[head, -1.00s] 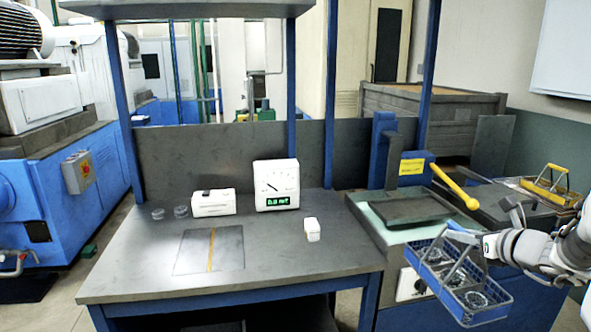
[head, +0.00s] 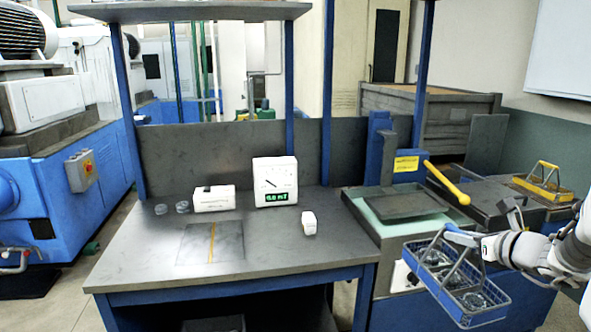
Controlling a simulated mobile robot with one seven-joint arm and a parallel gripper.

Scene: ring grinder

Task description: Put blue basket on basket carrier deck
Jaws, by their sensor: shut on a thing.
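The blue basket (head: 447,307) hangs from my gripper (head: 462,238) at the lower right, in front of the blue bench section. My gripper is shut on the basket's handle; the fingertips are small and partly merged with the handle. I cannot tell for certain which surface is the basket carrier deck. A dark flat surface (head: 500,207) at the right bears a yellow-handled basket (head: 540,186) at its far end.
A yellow lever (head: 446,185) sticks out above a dark plate (head: 410,205) on the bench.

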